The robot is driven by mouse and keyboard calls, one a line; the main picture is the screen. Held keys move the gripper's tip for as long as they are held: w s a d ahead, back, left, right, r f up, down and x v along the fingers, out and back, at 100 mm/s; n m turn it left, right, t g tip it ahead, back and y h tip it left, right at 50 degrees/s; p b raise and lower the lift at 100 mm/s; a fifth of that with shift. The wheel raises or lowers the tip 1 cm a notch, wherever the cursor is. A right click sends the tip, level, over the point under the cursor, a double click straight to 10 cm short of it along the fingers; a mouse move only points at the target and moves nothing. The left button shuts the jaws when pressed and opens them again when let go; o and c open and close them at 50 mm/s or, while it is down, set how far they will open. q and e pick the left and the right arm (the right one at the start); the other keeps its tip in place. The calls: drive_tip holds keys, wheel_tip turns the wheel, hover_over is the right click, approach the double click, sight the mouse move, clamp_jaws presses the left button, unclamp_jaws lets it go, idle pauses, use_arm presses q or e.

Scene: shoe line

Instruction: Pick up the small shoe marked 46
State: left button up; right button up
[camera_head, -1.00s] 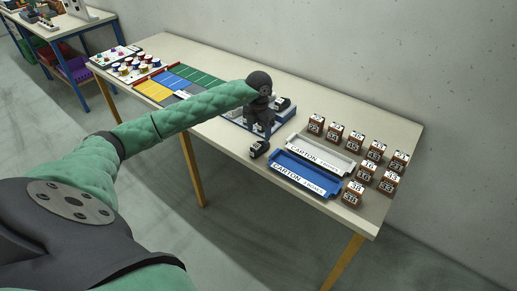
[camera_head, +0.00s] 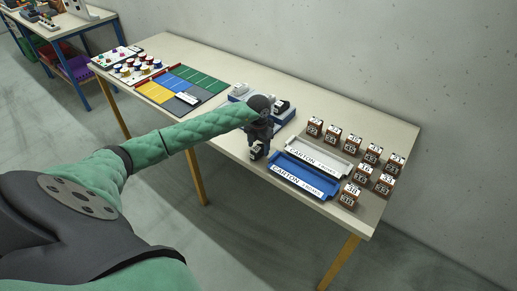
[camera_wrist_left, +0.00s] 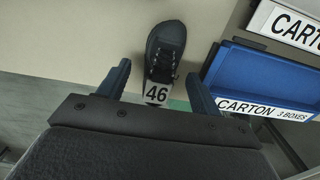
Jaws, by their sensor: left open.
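The small dark shoe marked 46 (camera_wrist_left: 165,50) stands on the table in the left wrist view, its white number tag facing the gripper. My left gripper (camera_wrist_left: 157,76) is open, with one finger on each side of the shoe's tag end. Whether the fingers touch it cannot be told. In the head view my left gripper (camera_head: 258,143) is low over the table's front edge, and it partly covers the shoe (camera_head: 256,153). My right gripper is not in view.
The blue carton tray (camera_head: 304,178) lies just right of the shoe, with a white carton tray (camera_head: 320,158) behind it. Several numbered brown boxes (camera_head: 366,173) stand farther right. A blue-and-white stand (camera_head: 284,117) with shoes is behind the gripper. Coloured mats (camera_head: 190,84) lie left.

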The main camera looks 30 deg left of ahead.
use_arm(q)
drive_tip(key=shift+f, duration=0.35)
drive_tip(key=c, duration=1.1)
drive_tip(key=shift+r, duration=0.15)
